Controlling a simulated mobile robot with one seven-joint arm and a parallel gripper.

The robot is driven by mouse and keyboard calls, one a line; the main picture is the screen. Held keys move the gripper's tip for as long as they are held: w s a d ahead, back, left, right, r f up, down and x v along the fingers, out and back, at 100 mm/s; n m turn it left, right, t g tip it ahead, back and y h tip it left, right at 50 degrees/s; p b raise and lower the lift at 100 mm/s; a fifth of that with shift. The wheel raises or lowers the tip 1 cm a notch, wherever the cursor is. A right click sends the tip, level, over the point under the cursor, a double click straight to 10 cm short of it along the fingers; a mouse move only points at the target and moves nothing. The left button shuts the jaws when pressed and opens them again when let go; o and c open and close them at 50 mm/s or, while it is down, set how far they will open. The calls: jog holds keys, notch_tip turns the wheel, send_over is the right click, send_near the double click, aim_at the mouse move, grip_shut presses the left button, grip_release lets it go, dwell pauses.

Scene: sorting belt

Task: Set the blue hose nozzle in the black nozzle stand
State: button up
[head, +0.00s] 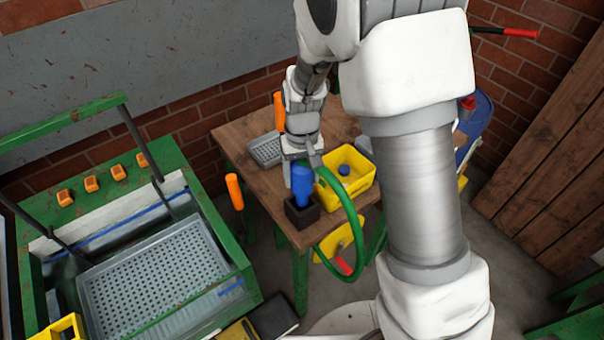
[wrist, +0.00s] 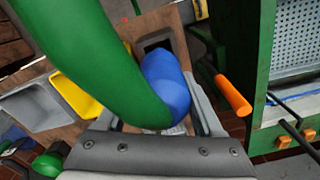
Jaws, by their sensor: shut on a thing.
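The blue hose nozzle (head: 302,182) is held by my gripper (head: 300,162), which is shut on it. The nozzle points down, with its lower end at the mouth of the black nozzle stand (head: 300,214), near the table's front corner. I cannot tell in the head view how deep it sits. In the wrist view the nozzle (wrist: 168,85) lies between the fingers, and the stand's dark opening (wrist: 158,44) shows just beyond its end. The green hose (head: 354,215) loops from the nozzle to the right and down.
A yellow bin (head: 366,190) with a blue round item stands right of the stand on the wooden table (head: 240,135). A grey tray (head: 264,150) lies behind. The green sorting machine (head: 185,165) with an orange handle (head: 235,191) stands at left.

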jog(key=shift+f, duration=0.4)
jog(key=shift+f+b, duration=1.25)
jog(key=shift+f, duration=0.1)
jog(key=shift+f+b, duration=0.55)
jog(key=shift+f, duration=0.2)
jog(key=shift+f+b, duration=0.5)
jog(key=shift+f, duration=0.1)
dwell(0.3)
jog(key=o, duration=1.1)
jog(key=shift+o, duration=0.2)
jog(key=shift+r, duration=0.15)
